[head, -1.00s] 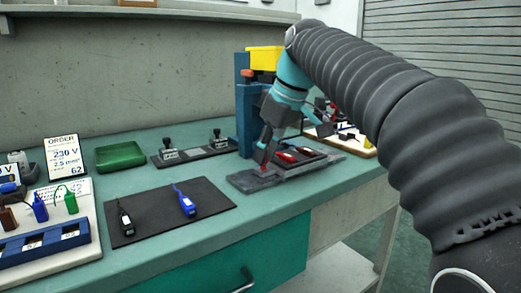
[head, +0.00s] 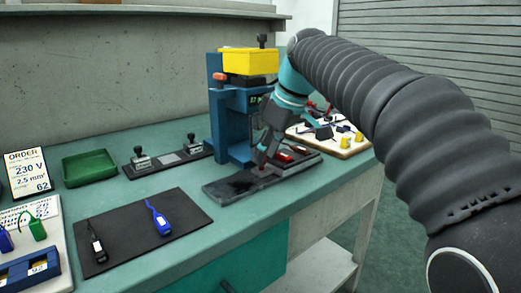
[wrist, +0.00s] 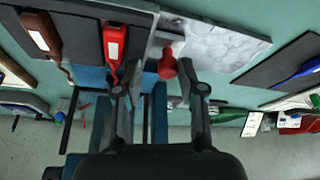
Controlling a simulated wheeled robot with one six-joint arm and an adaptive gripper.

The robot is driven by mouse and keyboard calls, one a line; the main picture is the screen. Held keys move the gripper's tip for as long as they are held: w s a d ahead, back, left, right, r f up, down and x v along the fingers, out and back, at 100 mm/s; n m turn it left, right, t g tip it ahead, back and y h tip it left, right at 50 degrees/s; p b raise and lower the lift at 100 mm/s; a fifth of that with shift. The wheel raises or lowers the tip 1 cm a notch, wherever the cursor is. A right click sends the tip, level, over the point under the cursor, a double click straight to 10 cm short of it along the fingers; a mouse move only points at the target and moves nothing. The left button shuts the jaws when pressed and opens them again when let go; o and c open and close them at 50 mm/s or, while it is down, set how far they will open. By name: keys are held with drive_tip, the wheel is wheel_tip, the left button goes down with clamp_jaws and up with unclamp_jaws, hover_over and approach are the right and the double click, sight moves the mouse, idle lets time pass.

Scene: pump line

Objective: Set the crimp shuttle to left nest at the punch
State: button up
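The crimp shuttle (head: 307,157) is a dark carrier on a low grey rail (head: 228,188) in front of the blue punch press (head: 228,115). It sits toward the rail's right end, with bare rail to its left. In the wrist view a red piece (wrist: 114,42) and a brown piece (wrist: 40,33) lie side by side in it. My gripper (head: 262,160) is low at the shuttle's left end. In the wrist view my gripper (wrist: 161,88) has its fingers apart, with the shuttle's red knob (wrist: 167,66) between them, closer to the right finger. Contact is hard to tell.
A black mat (head: 130,245) holds a black tool (head: 97,245) and a blue tool (head: 158,218). A green tray (head: 90,167) and a fixture with two stamps (head: 165,158) stand behind. A board of small parts (head: 355,148) lies right of the press.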

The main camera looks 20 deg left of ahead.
drive_tip(key=shift+s, duration=0.1)
drive_tip(key=shift+r, duration=0.1)
drive_tip(key=shift+d+r, duration=0.1)
drive_tip(key=shift+r, duration=0.15)
drive_tip(key=v, duration=1.1)
drive_tip(key=shift+d+r, duration=0.1)
drive_tip(key=shift+r, duration=0.05)
